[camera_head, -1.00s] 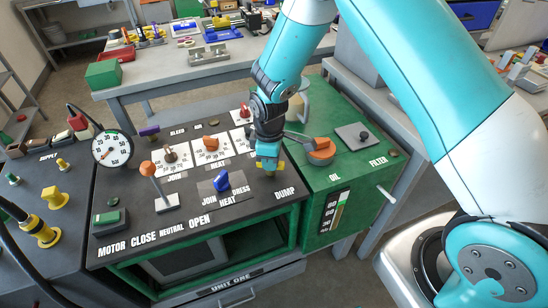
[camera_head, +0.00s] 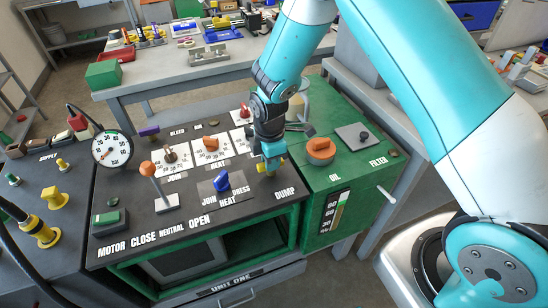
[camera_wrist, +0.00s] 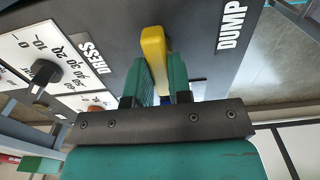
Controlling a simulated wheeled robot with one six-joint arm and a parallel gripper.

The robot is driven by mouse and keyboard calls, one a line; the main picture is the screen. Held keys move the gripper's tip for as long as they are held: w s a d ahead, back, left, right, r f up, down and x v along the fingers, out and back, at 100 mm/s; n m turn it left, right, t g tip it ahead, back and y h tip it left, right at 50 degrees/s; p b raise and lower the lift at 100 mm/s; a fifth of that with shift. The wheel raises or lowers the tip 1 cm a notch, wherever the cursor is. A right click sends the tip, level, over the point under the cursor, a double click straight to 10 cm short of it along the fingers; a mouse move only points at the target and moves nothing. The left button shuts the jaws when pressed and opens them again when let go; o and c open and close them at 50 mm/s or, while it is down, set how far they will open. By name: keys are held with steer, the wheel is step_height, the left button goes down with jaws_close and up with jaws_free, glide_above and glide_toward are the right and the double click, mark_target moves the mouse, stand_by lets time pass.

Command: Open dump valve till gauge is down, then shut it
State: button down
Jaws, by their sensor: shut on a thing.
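The dump valve is a yellow lever handle (camera_head: 262,168) beside the DUMP label on the dark console top. My gripper (camera_head: 270,163) is down over it and shut on it; bits of yellow show on both sides of the fingers. In the wrist view the yellow handle (camera_wrist: 153,48) sits between my green finger pads (camera_wrist: 158,80), with its far end sticking out past them. The round white gauge (camera_head: 112,149) stands at the console's left; its needle is too small to read surely. The valve's base is hidden by my gripper.
A blue lever (camera_head: 221,181) and an orange-knobbed lever (camera_head: 149,170) stand left of my gripper. An orange cap (camera_head: 320,149) on the green oil unit (camera_head: 355,170) is close to the right. Dials with knobs (camera_head: 210,147) lie behind.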

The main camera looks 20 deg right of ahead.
steer(key=shift+d, duration=0.15)
steer(key=c, duration=1)
jaws_free()
steer(key=shift+c, duration=0.2)
step_height(320, 180, up, 18)
steer(key=b, duration=0.1)
steer(key=shift+f, duration=0.2)
steer(key=shift+s, duration=0.1)
steer(key=s+a+r+m+y, duration=0.1)
steer(key=s+r+m, duration=0.1)
steer(key=s, duration=0.6)
steer(key=s+a+r+m+y, duration=0.1)
steer(key=s+a+r+m, duration=0.1)
steer(key=s+m, duration=0.3)
steer(key=s+a+r+m+y, duration=0.2)
steer(key=s+r+m, duration=0.2)
steer(key=s, duration=0.7)
steer(key=shift+s+r, duration=0.25)
steer(key=shift+s, duration=0.1)
